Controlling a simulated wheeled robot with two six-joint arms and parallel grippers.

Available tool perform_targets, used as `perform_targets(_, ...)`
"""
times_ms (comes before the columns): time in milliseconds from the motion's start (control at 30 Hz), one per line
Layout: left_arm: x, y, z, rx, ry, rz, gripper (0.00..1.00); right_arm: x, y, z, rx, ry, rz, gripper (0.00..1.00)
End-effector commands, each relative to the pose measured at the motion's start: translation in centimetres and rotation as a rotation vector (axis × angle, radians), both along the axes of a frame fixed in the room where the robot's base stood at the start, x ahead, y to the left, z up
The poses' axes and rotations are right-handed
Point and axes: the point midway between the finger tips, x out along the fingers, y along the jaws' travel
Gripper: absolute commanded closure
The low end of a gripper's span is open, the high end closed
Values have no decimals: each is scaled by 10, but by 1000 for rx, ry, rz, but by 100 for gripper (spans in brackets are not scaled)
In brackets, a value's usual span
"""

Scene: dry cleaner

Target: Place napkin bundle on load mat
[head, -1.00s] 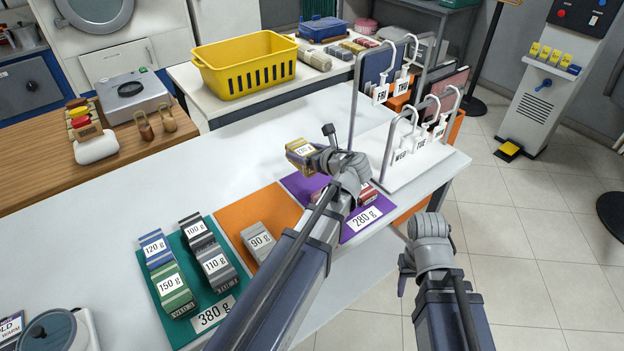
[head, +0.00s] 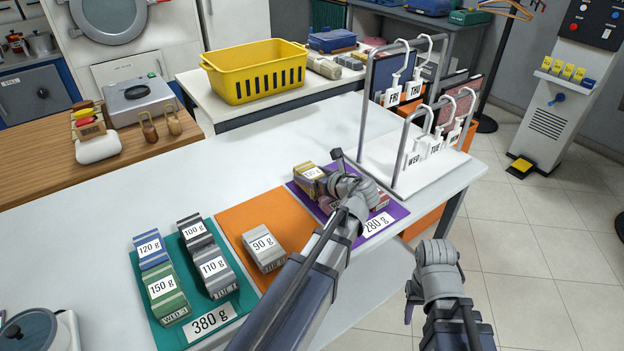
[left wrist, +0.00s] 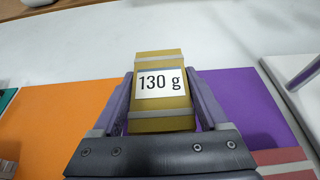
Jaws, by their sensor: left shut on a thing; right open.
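My left gripper (head: 328,184) is shut on a yellow napkin bundle (head: 307,172) labelled 130 g. In the left wrist view the bundle (left wrist: 162,110) sits between both fingers, over the left part of the purple mat (left wrist: 238,90). I cannot tell whether it touches the mat. The purple mat (head: 394,213) carries a 280 g label, and a red bundle (head: 378,198) lies on it, partly hidden by my gripper. The orange mat (head: 240,212) holds a grey 90 g bundle (head: 264,247). The green mat (head: 150,325), labelled 380 g, holds several bundles. My right gripper (head: 412,300) is open and empty, right of the table.
A yellow basket (head: 255,72) is on the back table. The white table (head: 180,175) is clear behind the mats. The floor on the right is open.

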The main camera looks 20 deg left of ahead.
Motion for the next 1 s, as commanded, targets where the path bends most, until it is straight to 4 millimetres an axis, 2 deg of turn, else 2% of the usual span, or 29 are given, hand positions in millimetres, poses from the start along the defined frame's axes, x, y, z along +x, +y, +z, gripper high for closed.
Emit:
perform_targets(233,0,0,-3,0,0,0,85,0,0,-3,0,0,0,50)
perform_targets(267,0,0,-3,0,0,0,22,0,0,-3,0,0,0,50)
perform_targets(433,0,0,-2,0,0,0,3,0,0,-2,0,0,0,50)
perform_targets(467,0,0,-2,0,0,0,0,0,0,-2,0,0,0,50)
perform_targets(800,-1,-2,4,0,0,-1,0,0,0,4,0,0,0,50)
perform_targets(1000,-20,-31,20,0,1,-4,0,0,0,20,0,0,0,50)
